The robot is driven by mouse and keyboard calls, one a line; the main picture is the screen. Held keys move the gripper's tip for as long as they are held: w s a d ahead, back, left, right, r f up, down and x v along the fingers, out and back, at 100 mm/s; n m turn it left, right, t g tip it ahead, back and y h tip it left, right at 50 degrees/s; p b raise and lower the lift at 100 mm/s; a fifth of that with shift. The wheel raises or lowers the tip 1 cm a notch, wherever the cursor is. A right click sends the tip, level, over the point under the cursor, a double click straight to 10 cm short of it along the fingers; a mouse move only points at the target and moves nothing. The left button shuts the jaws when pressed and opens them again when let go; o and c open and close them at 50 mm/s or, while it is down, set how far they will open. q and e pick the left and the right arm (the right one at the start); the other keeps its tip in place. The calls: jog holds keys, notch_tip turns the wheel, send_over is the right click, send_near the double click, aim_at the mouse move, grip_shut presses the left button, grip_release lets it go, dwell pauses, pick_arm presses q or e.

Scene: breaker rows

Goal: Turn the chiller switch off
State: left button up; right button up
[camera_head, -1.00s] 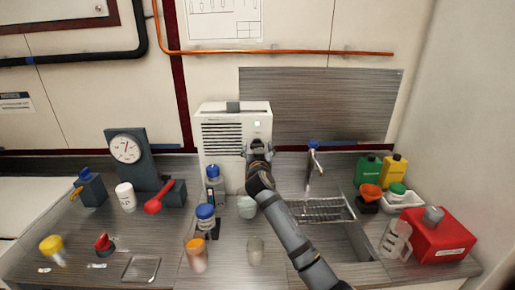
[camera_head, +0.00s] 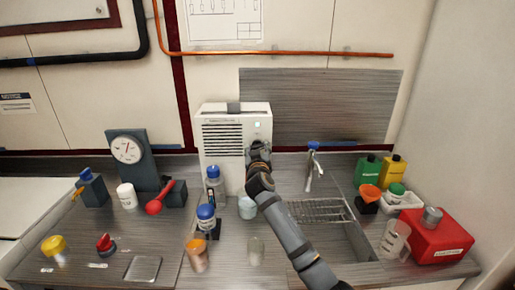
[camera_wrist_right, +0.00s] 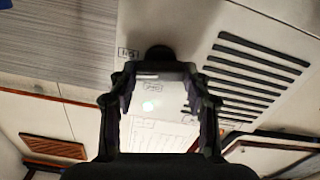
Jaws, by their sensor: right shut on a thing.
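The chiller is a white box (camera_head: 222,170) with dark vent slots, standing at the back of the counter. A small pale lit lamp (camera_head: 257,125) shows on its upper right front; it also shows in the right wrist view (camera_wrist_right: 150,105). My right gripper (camera_head: 258,148) is at the chiller's right front, just below the lamp. In the right wrist view a dark round knob, the switch (camera_wrist_right: 158,53), sits at the fingertips, and my right gripper (camera_wrist_right: 160,72) is shut on it. The fingers partly hide the knob, so its setting cannot be read. My left gripper is out of view.
Blue-capped bottles (camera_head: 206,215) and small cups stand in front of the chiller. A sink with a tap (camera_head: 312,160) and a rack (camera_head: 318,211) lie to the right. A dial scale (camera_head: 128,150) stands left. A red container (camera_head: 438,240) is at far right.

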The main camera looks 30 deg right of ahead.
jog(key=n+p, duration=0.1)
jog(key=n, duration=0.2)
jog(key=shift+n, duration=0.4)
jog(key=n+p, duration=0.2)
jog(key=n, duration=0.1)
jog(key=shift+a+n, duration=0.1)
jog(key=shift+n, duration=0.2)
jog(key=shift+w+f+n+p, duration=0.1)
jog(key=shift+n+p, duration=1.05)
jog(key=shift+n, duration=0.85)
jog(key=shift+f+n+p, duration=0.1)
jog(key=shift+n+p, duration=1)
jog(key=shift+n, duration=0.9)
jog(key=o, duration=1.2)
jog(key=shift+c, duration=0.2)
